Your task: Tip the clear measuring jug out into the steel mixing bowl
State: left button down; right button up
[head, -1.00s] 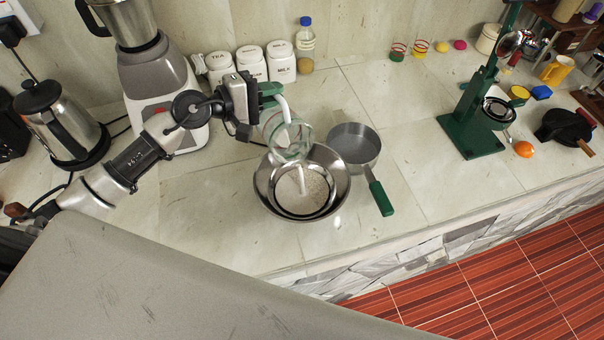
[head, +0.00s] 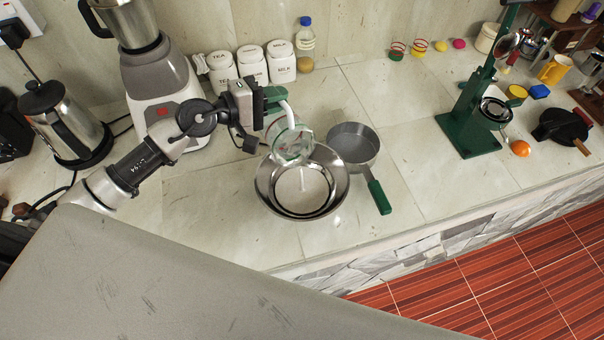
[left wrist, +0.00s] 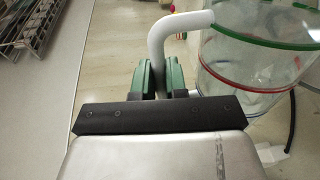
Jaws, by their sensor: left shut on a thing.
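The clear measuring jug (head: 288,140) is tilted over the back of the steel mixing bowl (head: 265,185), its mouth toward the bowl. A thin white stream shows below the jug, and a white mass lies in the bowl. My left gripper (head: 274,98) is shut on the jug's white handle. The left wrist view shows the green fingers (left wrist: 165,78) around the lower part of the handle (left wrist: 172,28). There the jug (left wrist: 255,60) shows clear walls with green and red rings, and its inside looks empty of white. My right gripper is not in view.
A grey saucepan (head: 352,147) with a green handle stands right beside the bowl. White canisters (head: 252,64) and a blue-capped bottle (head: 305,48) stand behind. A blender (head: 155,70) and kettle (head: 62,120) are at left. A green press (head: 475,120) stands right, with clear counter before it.

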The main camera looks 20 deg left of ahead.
pick_arm(q)
jog(key=shift+s+d+r+m+p, duration=0.4)
jog(key=shift+d+r+p, duration=0.05)
jog(key=shift+p, duration=0.15)
